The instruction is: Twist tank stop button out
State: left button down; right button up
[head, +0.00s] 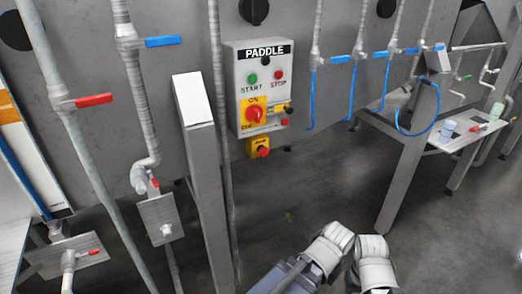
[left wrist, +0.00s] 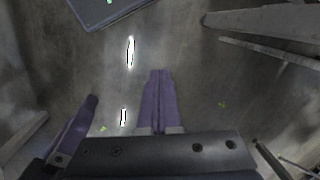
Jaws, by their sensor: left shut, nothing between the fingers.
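A yellow box (head: 251,147) with a red mushroom button (head: 263,152) hangs just under the PADDLE control panel (head: 231,60). Any label on this box is too small to read. The panel also carries a small red STOP button (head: 278,75) and a green START button (head: 252,78). My left gripper (left wrist: 158,74) shows in the left wrist view, its purple fingers shut together and empty above the grey floor. In the head view only pale links of my arms show at the bottom, well below and apart from the panel. The right gripper is not seen.
A grey post (head: 205,150) stands left of the panel. Pipes with red and blue valve handles (head: 163,41) run along the wall. A blue hose (head: 418,133) hangs at right near a small table (head: 450,141) with cups. The floor (head: 310,190) below the panel is clear.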

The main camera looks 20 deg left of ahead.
aim_at(265, 154)
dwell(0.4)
